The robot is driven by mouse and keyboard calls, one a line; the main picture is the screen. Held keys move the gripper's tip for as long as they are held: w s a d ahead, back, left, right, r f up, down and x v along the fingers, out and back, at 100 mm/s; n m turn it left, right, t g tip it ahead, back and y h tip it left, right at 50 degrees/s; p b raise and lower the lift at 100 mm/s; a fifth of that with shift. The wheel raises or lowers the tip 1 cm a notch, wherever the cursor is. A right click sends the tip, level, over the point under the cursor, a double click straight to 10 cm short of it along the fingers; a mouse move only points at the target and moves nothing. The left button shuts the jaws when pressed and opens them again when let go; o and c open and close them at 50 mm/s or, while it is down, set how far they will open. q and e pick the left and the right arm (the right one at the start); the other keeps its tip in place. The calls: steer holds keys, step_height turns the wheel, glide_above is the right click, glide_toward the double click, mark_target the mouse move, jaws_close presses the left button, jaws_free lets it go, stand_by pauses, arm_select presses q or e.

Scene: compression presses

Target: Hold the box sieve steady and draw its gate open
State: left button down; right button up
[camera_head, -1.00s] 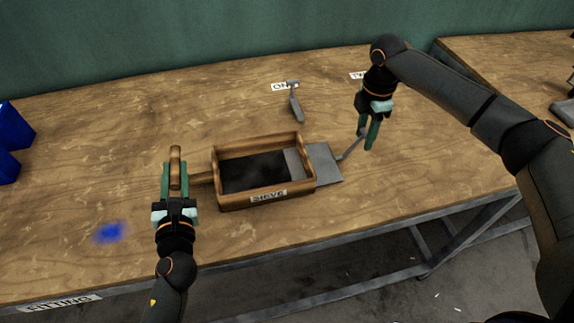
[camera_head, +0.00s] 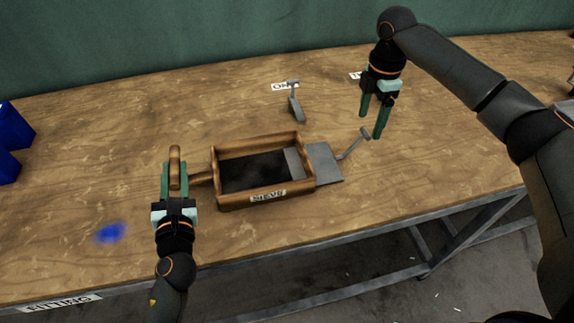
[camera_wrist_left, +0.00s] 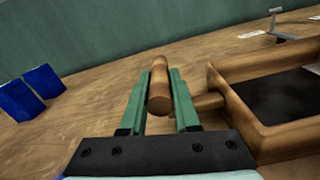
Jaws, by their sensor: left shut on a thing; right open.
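The box sieve (camera_head: 265,196) is a wooden tray with a dark mesh floor, lying flat on the bench and labelled SIEVE. Its grey gate plate (camera_head: 325,164) sticks out of the right side, with a thin rod and a small grey end handle (camera_head: 365,133). Part of the plate still covers the right end of the mesh. My left gripper (camera_head: 174,176) is shut on the wooden handle (camera_head: 175,158) at the sieve's left; the handle (camera_wrist_left: 159,88) shows between the fingers in the left wrist view. My right gripper (camera_head: 373,118) is open and empty, just above and right of the gate handle.
A small grey lever (camera_head: 296,108) stands behind the sieve near an ON label (camera_head: 284,87). Blue bins (camera_head: 10,145) stand at the far left, and a blurred blue patch (camera_head: 109,232) lies on the bench (camera_head: 80,190). The bench's front edge runs below the sieve.

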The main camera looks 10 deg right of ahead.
arm_select(q)
steer(key=shift+d, duration=0.1)
steer(key=c, duration=0.6)
jaws_free()
arm_select(e)
step_height(320, 180, up, 7)
arm_select(q)
steer(key=shift+o, duration=0.2)
